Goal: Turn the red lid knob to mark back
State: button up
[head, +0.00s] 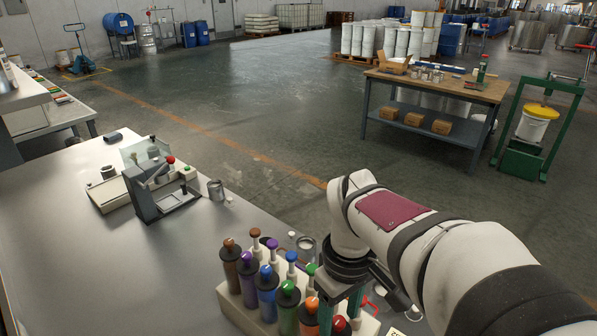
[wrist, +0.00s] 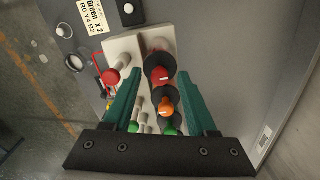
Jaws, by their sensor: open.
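A small machine (head: 160,192) with a clear raised panel stands on the bench in the head view. A round red knob (head: 171,160) shows on its top; its turn position and any marks are too small to read. My gripper (head: 340,308) is far from it, low over the rack of coloured bottles. In the wrist view my gripper (wrist: 159,80) has its teal fingers apart, on both sides of the row with the red-topped bottle (wrist: 160,76) and the orange-topped bottle (wrist: 165,107). I cannot tell whether the fingers touch anything.
The pale rack (head: 236,306) holds several bottles and plunger-topped tubes. A metal cup (head: 216,190) stands just right of the machine. A "Green x 2" card (wrist: 92,15) lies by the rack.

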aim_at(339, 320)
notch_tip(339, 320, up, 16)
jog(key=shift+f, duration=0.1)
jog(key=s+a+f+m+y, duration=0.1)
jog(key=s+a+f+m, duration=0.2)
jog(key=s+f+m, duration=0.8)
jog(key=s+f, duration=0.6)
jog(key=f, duration=0.1)
jog(key=shift+m+y, duration=0.3)
jog(key=shift+y, duration=0.1)
jog(key=shift+r, duration=0.1)
dwell(1.2)
